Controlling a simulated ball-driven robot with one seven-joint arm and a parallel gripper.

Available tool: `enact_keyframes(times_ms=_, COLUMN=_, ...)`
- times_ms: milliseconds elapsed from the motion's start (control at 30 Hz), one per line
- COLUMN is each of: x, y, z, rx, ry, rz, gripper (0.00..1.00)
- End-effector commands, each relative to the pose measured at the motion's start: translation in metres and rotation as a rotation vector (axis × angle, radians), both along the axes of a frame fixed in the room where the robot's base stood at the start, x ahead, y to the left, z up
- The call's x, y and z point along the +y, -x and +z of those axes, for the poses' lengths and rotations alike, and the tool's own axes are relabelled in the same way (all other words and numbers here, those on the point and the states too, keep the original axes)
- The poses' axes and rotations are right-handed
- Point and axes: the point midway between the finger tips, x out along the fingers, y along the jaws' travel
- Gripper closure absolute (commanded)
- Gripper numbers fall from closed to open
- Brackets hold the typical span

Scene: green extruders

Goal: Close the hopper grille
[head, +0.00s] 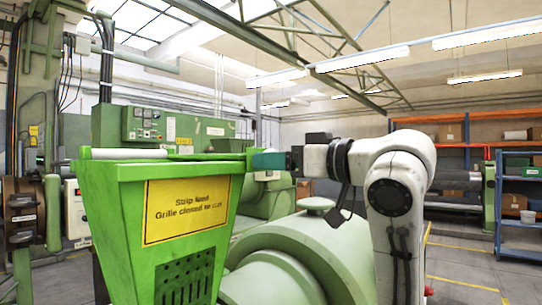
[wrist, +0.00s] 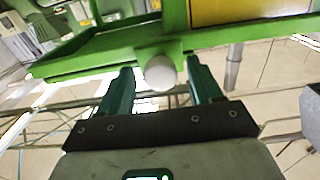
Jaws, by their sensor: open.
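The green hopper (head: 160,260) stands at front left in the head view, with a yellow sign (head: 187,209) reading "Strip feed / Grille closed" in part. A pale bar (head: 125,153) lies along its top left edge. The grille's bars do not show from this low angle, so I cannot tell its position. My gripper (head: 262,161) is at the hopper's top right corner. In the wrist view my gripper (wrist: 162,84) is open, its two teal fingers either side of a white round knob (wrist: 160,72) below the green rim (wrist: 100,52). Finger contact is unclear.
A large green machine body (head: 300,255) stands right of the hopper, below my arm. A green control cabinet (head: 145,125) is behind the hopper. Shelves (head: 520,190) with boxes stand at the far right. Open floor (head: 465,270) lies at the right.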

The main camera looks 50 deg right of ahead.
Motion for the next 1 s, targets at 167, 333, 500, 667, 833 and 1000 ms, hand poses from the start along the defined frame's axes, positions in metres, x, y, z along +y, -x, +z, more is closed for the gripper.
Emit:
enact_keyframes(times_ms=167, x=0.001, y=-0.016, z=0.0, rx=0.0, ry=-0.001, rz=0.0, gripper=0.35)
enact_keyframes(times_ms=333, x=0.001, y=-0.02, z=0.0, rx=0.0, ry=0.0, rz=-0.001, gripper=0.35)
enact_keyframes(times_ms=500, x=0.001, y=-0.02, z=0.0, rx=0.0, ry=0.0, rz=0.0, gripper=0.35)
enact_keyframes(times_ms=667, x=0.001, y=-0.019, z=0.0, rx=0.0, ry=0.0, rz=0.0, gripper=0.5)
enact_keyframes(times_ms=833, x=0.001, y=-0.019, z=0.0, rx=0.0, ry=0.0, rz=0.0, gripper=0.66)
enact_keyframes(times_ms=1000, x=0.001, y=-0.019, z=0.0, rx=0.0, ry=0.0, rz=-0.001, gripper=0.82)
